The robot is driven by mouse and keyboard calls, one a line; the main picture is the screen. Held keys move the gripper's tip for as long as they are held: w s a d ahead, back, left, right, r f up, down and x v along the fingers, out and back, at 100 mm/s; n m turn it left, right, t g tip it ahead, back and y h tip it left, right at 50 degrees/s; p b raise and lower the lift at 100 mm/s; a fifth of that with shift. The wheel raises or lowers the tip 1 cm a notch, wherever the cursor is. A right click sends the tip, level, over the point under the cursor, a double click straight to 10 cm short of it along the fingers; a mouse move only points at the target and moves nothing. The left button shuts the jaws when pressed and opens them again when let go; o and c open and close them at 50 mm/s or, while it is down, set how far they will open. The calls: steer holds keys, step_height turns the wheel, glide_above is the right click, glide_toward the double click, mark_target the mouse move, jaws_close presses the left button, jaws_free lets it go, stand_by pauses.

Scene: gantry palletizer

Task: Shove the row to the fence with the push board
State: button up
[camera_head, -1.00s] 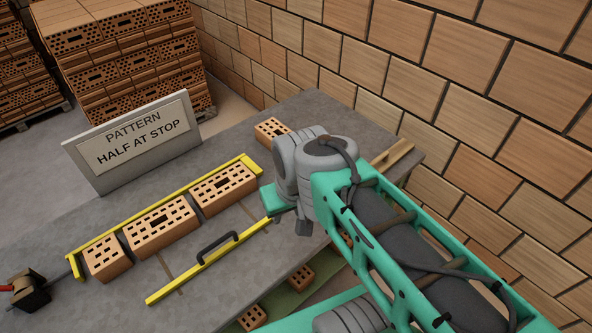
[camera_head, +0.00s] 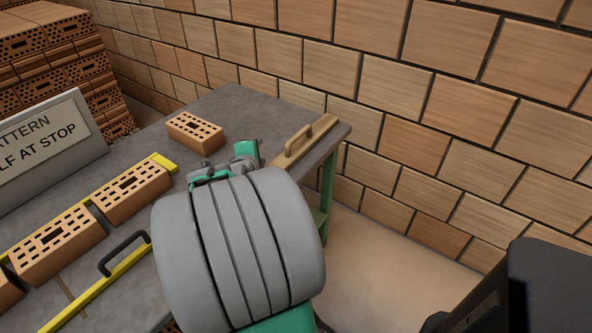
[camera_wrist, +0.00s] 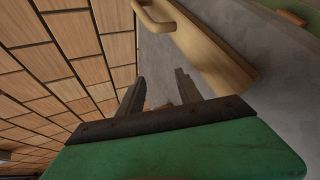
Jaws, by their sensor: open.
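The row of orange perforated bricks (camera_head: 55,243) lies along the yellow fence (camera_head: 164,162) in the head view; the left end of the row is cut off by the picture edge. A wooden board with a wooden handle (camera_head: 303,142), which looks like the push board, lies at the right edge of the table. It also shows at the top of the wrist view (camera_wrist: 205,48). My gripper (camera_wrist: 160,93) is open, with nothing between its fingers, close to the board but apart from it. In the head view my grey wrist hides much of the gripper.
A yellow bar with a black handle (camera_head: 97,290) lies in front of the row. A single brick (camera_head: 195,132) sits on the grey table (camera_head: 235,105) beyond the fence end. A pattern sign (camera_head: 45,140) stands behind the row. A block wall (camera_head: 390,90) rises beyond the table.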

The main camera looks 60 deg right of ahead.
mark_target(297, 138)
steer(key=s+d+n+h, duration=0.1)
steer(key=s+d, duration=0.1)
steer(key=s+d+f+n+g+h+b, duration=0.1)
steer(key=s+d, duration=0.1)
steer(key=d, duration=0.1)
steer(key=s+d+h, duration=0.1)
steer(key=s+d, duration=0.1)
steer(key=s, duration=0.1)
steer(key=shift+d+f+n+g, duration=0.3)
steer(key=shift+d+f+n, duration=0.05)
steer(key=shift+n, duration=0.05)
steer(key=x, duration=0.4)
steer(key=b+x, duration=0.1)
steer(key=x, duration=0.1)
steer(key=shift+w+d+r, duration=0.1)
steer(key=shift+w+d, duration=0.2)
steer(key=shift+w, duration=0.15)
jaws_close()
steer(key=shift+r, duration=0.1)
